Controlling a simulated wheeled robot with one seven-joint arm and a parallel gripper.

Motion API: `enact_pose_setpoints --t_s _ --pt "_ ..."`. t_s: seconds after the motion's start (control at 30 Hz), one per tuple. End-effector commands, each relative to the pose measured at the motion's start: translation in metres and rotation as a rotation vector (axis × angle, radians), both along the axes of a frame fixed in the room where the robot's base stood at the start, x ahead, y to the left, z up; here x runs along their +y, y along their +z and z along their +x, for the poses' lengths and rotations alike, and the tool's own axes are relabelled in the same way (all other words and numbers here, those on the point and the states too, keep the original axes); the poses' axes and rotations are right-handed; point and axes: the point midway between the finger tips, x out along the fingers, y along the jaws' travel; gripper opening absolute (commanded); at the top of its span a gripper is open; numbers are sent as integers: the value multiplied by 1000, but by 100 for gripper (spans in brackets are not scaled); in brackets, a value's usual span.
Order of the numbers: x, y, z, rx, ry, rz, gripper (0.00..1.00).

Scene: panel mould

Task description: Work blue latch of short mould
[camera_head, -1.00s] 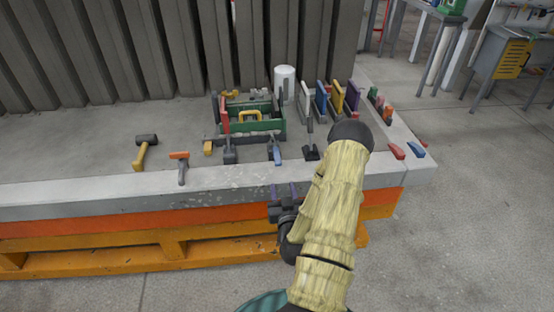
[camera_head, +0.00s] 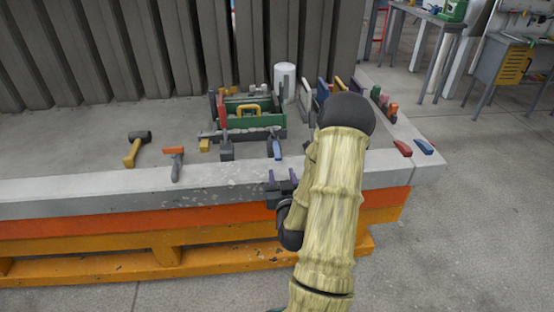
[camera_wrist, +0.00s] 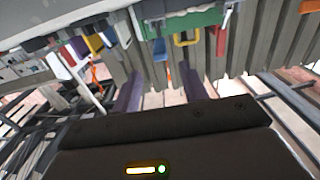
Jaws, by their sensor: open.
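A green-sided mould (camera_head: 250,119) with a yellow handle sits on the slab, right of the middle. A blue latch-like handle (camera_head: 277,148) on a dark base stands in front of it. In the wrist view the green side (camera_wrist: 190,20) shows at the top, with a small blue piece (camera_wrist: 160,49) below it, perhaps the same handle. My gripper (camera_head: 281,178) is at the slab's front edge, in front of and below the blue handle, apart from it. Its two purple fingers (camera_wrist: 162,92) are spread with nothing between them. My forearm hides part of the slab to the right.
A yellow-handled hammer (camera_head: 136,148) and an orange-topped tool (camera_head: 174,162) lie to the left. A dark lever (camera_head: 226,148) stands left of the blue handle. A white cylinder (camera_head: 285,78) stands behind.

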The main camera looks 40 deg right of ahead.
Motion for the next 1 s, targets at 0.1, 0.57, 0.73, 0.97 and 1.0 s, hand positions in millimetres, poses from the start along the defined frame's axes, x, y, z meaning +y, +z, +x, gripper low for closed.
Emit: enact_pose_setpoints --t_s 0.1,0.57,0.73,0.97,1.0 --pt "-2 -3 4 -4 -3 0 44" --pt "-44 2 71 -3 -4 1 44" --pt "-56 1 91 -2 -3 2 44" --pt "-61 0 100 0 -3 2 44" --pt "-61 0 100 0 -3 2 44"
